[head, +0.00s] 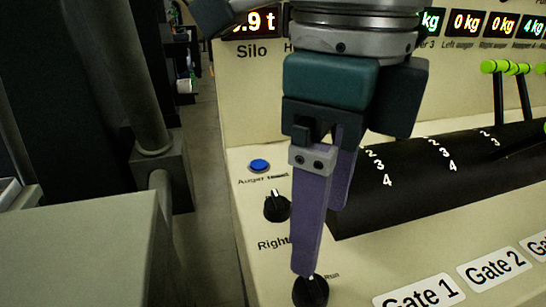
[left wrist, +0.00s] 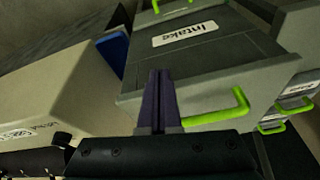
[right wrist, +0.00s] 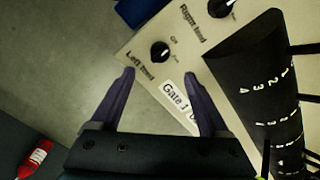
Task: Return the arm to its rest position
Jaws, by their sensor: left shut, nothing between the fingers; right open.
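My right gripper (head: 320,238) hangs over the left end of the beige control panel (head: 240,205) in the head view, fingers pointing down. Its purple fingers are apart and nothing is between them. It also shows in the right wrist view (right wrist: 160,82), with the panel edge and the left knob (right wrist: 160,52) beyond the fingertips. In the head view one fingertip overlaps the lower black knob (head: 310,291); touching or not, I cannot tell. My left gripper (left wrist: 158,95) shows in the left wrist view, purple fingers together and empty, in front of a grey box labelled Intake (left wrist: 190,30).
A blue button (head: 259,165) and a black knob (head: 277,207) sit left of my right gripper. A black lever housing (head: 440,175) with green-topped levers (head: 500,67) lies to the right. Green handles (left wrist: 240,105) stick out near my left gripper. A red bottle (right wrist: 38,155) shows lower left.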

